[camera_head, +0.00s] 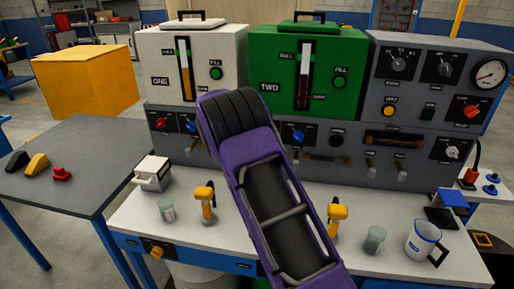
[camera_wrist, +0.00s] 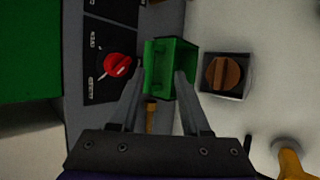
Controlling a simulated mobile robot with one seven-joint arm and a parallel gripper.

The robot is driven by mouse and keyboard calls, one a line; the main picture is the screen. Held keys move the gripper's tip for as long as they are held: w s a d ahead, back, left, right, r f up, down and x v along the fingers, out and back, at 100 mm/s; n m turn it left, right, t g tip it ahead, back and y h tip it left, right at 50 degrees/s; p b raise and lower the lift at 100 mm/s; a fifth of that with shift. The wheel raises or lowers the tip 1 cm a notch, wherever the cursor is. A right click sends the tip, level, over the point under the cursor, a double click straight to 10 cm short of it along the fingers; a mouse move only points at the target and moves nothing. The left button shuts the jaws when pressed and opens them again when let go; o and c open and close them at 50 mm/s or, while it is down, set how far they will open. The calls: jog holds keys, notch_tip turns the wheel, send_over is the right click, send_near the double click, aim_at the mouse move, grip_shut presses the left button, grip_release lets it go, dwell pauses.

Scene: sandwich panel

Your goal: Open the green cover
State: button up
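A small green cover (camera_wrist: 176,54), box-shaped with a raised rim and a darker inside, shows in the upper middle of the wrist view. My gripper (camera_wrist: 161,74) is open there, its two grey fingers apart. The left finger is near the cover's left edge, and the right finger overlaps the cover's right part. I cannot tell whether either finger touches it. In the head view my purple arm crosses the middle of the bench and hides the gripper. I cannot pick out the small cover there.
Beside the cover are a red knob (camera_wrist: 117,65) and an orange-brown knob (camera_wrist: 222,72) in a pale housing. Green tank TWO (camera_head: 340,62) and white tank ONE (camera_head: 218,58) stand on the grey control panel. Yellow-handled levers (camera_head: 335,213), cups and a mug (camera_head: 423,240) stand on the bench.

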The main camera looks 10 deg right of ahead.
jog(key=v, duration=1.3)
jog(key=shift+r, duration=0.35)
jog(key=shift+w+d, duration=0.1)
jog(key=shift+c, duration=0.3)
